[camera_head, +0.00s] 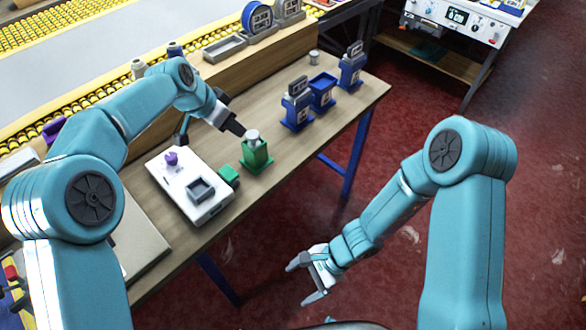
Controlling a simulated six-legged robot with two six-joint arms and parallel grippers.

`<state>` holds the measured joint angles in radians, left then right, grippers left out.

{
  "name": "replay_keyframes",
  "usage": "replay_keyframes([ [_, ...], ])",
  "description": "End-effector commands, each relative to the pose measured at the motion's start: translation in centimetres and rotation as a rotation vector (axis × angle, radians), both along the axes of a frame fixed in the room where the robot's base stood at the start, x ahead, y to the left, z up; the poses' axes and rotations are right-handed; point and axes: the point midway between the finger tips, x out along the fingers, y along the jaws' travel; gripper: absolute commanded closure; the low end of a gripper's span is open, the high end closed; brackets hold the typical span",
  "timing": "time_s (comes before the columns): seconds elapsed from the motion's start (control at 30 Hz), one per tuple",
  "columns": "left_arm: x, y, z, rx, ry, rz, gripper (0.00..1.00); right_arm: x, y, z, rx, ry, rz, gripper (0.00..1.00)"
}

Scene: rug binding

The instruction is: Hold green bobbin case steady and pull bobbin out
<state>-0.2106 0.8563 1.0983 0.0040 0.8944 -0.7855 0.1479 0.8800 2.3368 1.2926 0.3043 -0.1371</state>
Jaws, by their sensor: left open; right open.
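The green bobbin case (257,158) stands upright on the wooden table, right of the white box-like unit. The bobbin (253,136), pale grey, sits in the top of the case with its upper part showing. My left gripper (212,137) is open just left of the case, with one dark finger close to the bobbin; I cannot tell whether it touches. My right gripper (304,279) is open and empty, in front of the table's near edge over the red floor, well away from the case.
The white unit (212,212) carries a purple knob (171,158) and a grey square tray (200,188). A small green block (229,175) lies beside it. Blue holders (297,112) stand further right on the wooden table (375,88). A wooden ledge with a grey tray (224,48) runs behind.

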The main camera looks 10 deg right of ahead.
Motion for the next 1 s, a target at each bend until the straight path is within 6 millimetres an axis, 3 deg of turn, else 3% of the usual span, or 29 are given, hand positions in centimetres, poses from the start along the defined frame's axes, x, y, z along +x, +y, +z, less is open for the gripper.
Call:
replay_keyframes([
  [0.1, 0.1, 0.0, 0.0, 0.0, 0.0, 0.0, 0.57, 4.6, 1.9, 2.4, 0.126, 0.029, -0.254, 0.15],
  [0.23, 0.3, 0.0, 0.0, 0.0, -0.001, 0.0, 0.57, 10.7, 2.7, 5.4, 0.284, 0.019, -0.544, 0.15],
  [0.4, 0.4, 0.0, 0.0, 0.0, -0.001, 0.0, 0.57, 18.3, 1.3, 9.4, 0.47, -0.053, -0.868, 0.15],
  [0.5, 0.4, 0.0, 0.0, 0.0, 0.0, 0.0, 0.57, 21.2, -0.1, 11.2, 0.547, -0.1, -1.004, 0.15],
  [0.73, 0.5, 0.0, 0.0, 0.0, 0.0, 0.0, 0.57, 24.2, -1.8, 12.9, 0.62, -0.155, -1.139, 0.15],
  [1.0, 0.4, 0.0, 0.0, 0.001, -0.001, 0.0, 0.57, 27.6, 0.7, 11.6, 0.621, -0.157, -1.139, 0.15],
])
